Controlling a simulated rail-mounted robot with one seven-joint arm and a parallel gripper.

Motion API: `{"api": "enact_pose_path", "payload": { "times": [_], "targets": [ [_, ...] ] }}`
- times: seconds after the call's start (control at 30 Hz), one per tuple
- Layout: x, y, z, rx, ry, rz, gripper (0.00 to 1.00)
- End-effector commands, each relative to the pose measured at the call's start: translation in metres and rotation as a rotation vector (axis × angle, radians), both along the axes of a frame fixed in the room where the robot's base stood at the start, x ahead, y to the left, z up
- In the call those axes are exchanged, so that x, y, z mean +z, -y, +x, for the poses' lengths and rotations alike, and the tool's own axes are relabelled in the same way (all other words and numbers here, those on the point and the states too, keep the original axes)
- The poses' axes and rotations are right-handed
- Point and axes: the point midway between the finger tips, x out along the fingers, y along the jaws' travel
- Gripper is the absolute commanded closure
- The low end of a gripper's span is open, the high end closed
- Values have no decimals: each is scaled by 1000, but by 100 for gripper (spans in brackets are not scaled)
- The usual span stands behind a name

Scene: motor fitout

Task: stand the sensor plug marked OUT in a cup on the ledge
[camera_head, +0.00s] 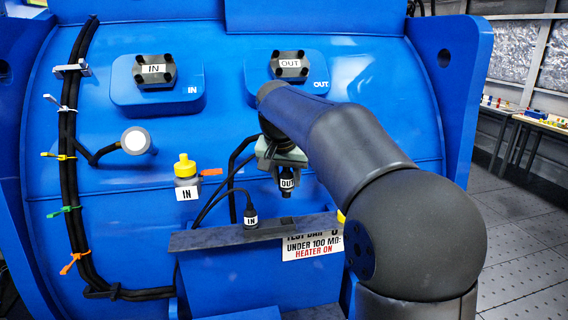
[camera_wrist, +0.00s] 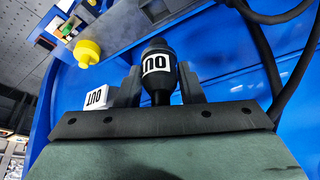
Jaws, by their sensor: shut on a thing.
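The black sensor plug with the white OUT label (camera_head: 287,184) hangs in my gripper (camera_head: 284,170), to the upper right of the IN plug and above the ledge. In the wrist view the OUT plug (camera_wrist: 157,66) sits between the two dark fingers of my gripper (camera_wrist: 158,90), which are shut on it. The grey ledge (camera_head: 215,240) runs across the lower middle of the head view; my arm hides part of its right end. The black IN plug (camera_head: 251,217) stands upright at the ledge.
Another yellow cap (camera_wrist: 87,52) is near an OUT tag (camera_wrist: 97,98). Black cables (camera_head: 232,180) hang behind the plugs. A warning sign (camera_head: 312,247) is below the ledge. Blue IN and OUT boxes are above.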

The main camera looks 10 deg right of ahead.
Motion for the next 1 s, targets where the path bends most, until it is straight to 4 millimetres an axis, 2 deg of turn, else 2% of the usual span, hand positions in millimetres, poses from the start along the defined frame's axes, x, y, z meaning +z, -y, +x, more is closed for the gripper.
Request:
{"api": "enact_pose_path", "payload": {
  "times": [0.27, 0.43, 1.0],
  "targets": [
    [1, -1, 0, 1, 0, 0, 89],
    [-7, -1, 0, 1, 0, 0, 89],
    [-55, -1, 0, 1, 0, 0, 89]
  ]
}}
